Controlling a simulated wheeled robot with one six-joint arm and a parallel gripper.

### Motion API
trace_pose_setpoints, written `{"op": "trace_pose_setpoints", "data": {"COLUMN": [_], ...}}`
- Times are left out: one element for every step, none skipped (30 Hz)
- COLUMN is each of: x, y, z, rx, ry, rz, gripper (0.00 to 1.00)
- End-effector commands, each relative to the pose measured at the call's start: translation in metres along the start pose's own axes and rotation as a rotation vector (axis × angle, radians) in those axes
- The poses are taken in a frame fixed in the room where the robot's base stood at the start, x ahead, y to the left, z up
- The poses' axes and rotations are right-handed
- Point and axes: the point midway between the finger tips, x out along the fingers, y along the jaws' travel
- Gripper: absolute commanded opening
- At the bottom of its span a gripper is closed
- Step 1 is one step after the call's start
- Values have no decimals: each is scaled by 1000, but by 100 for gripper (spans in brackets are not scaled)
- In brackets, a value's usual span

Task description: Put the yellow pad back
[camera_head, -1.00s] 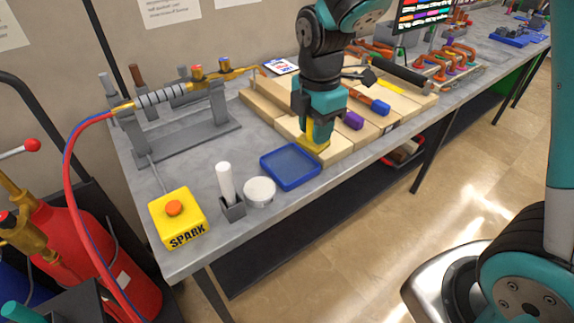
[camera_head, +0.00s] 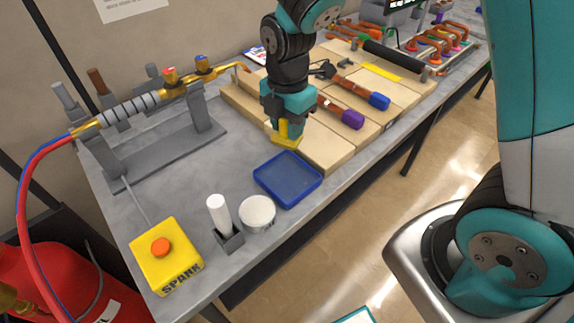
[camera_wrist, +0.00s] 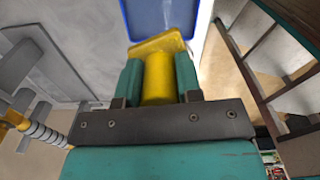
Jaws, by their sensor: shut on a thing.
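The yellow pad (camera_head: 286,138) is held in my gripper (camera_head: 288,124), just behind the blue tray (camera_head: 270,186) in the head view. In the wrist view the pad (camera_wrist: 158,72) sits between the two teal fingers of my gripper (camera_wrist: 158,82), its flat yellow end pointing toward the blue tray (camera_wrist: 128,22). The tray looks empty in the head view. The pad appears to be above the bench, but its exact height over it is hard to tell.
A wooden block fixture (camera_head: 318,148) lies right of the tray. A white round tin (camera_head: 257,213), a white stick in a grey holder (camera_head: 219,216) and the yellow spark box (camera_head: 166,258) stand at the front left. A torch on a grey stand (camera_head: 165,150) is at the left.

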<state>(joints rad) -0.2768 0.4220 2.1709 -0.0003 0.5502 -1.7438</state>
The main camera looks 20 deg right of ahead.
Motion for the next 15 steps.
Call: {"op": "trace_pose_setpoints", "data": {"x": [15,23,35,43,50,60,67,73,80,84,88,91,93,95,99], "y": [-1,-2,-1,-2,-2,-1,-1,-1,-1,-1,0,0,0,0,-1], "z": [0,0,0,0,0,0,0,0,1,1,1,1,1,2,2], "rx": [0,0,0,0,1,1,1,2,2,2,2,3,3,3,4], "ry": [2,2,2,2,1,1,1,1,1,1,0,0,0,0,0], "rz": [-8,-9,-9,-8,-7,-6,-6,-6,-4,-3,-1,-1,0,1,0], "gripper": [8,8,8,8,8,8,8,8,8,8,8,8,8,8,8]}}
